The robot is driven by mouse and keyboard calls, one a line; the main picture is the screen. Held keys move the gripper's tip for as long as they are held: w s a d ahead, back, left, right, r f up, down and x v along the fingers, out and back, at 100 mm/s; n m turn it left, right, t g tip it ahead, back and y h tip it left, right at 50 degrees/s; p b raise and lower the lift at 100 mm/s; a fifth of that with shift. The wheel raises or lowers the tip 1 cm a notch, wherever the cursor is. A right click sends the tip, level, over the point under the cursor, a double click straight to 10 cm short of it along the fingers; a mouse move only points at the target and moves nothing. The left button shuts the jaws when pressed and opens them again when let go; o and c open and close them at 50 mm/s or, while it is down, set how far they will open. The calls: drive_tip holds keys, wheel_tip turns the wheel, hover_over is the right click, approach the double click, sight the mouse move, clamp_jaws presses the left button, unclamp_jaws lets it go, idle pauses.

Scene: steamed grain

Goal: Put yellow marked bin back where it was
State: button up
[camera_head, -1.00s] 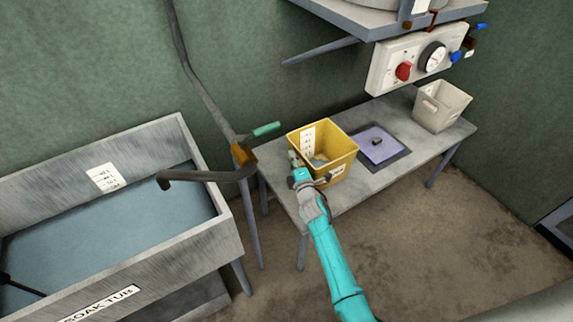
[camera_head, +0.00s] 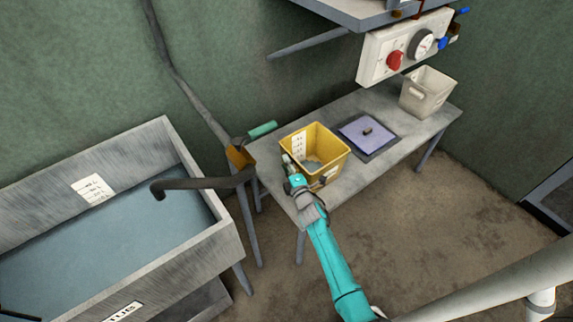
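The yellow bin (camera_head: 328,172) is upright at the left part of the grey table, near its front edge. It has white labels on its inner back wall and its front, and some pale grey-blue content inside. My gripper (camera_head: 307,176) is at the bin's near left corner, with one finger by the left side and the other by the front face. They look spread around the corner and touching or very close. Whether they grip the bin is hard to tell. The bin's underside is hidden, so I cannot tell whether it touches the table.
A purple-topped plate (camera_head: 366,133) with a small dark knob lies right of the bin. A whitish bin (camera_head: 427,92) stands at the table's (camera_head: 389,164) right end. A control box (camera_head: 405,48) hangs above. The soak tub (camera_head: 222,246) and a pipe with green handle (camera_head: 262,130) are left.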

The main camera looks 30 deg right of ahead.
drive_tip(key=shift+s, duration=0.15)
drive_tip(key=v, duration=1.1)
drive_tip(key=shift+s, duration=0.4)
drive_tip(key=shift+r, duration=0.15)
drive_tip(key=s+a+r+m+y, duration=0.1)
drive_tip(key=s+a+m, duration=0.25)
drive_tip(key=s, duration=0.45)
drive_tip(key=s+a+r+m+g, duration=0.1)
drive_tip(key=s+a+m, duration=0.1)
drive_tip(key=s+a, duration=0.4)
drive_tip(key=s+a+r+m+y, duration=0.1)
drive_tip(key=s+a+m, duration=0.15)
drive_tip(key=s, duration=0.65)
drive_tip(key=s+a+r+m+y, duration=0.1)
drive_tip(key=s+a+r+m, duration=0.1)
drive_tip(key=s+r, duration=0.5)
drive_tip(key=s+a+r+m+g+y, duration=0.1)
drive_tip(key=s+a+r+m, duration=0.1)
drive_tip(key=s+r+m, duration=0.3)
drive_tip(key=s+r, duration=0.2)
drive_tip(key=s, duration=0.2)
drive_tip(key=shift+s+a+r+m+g, duration=0.3)
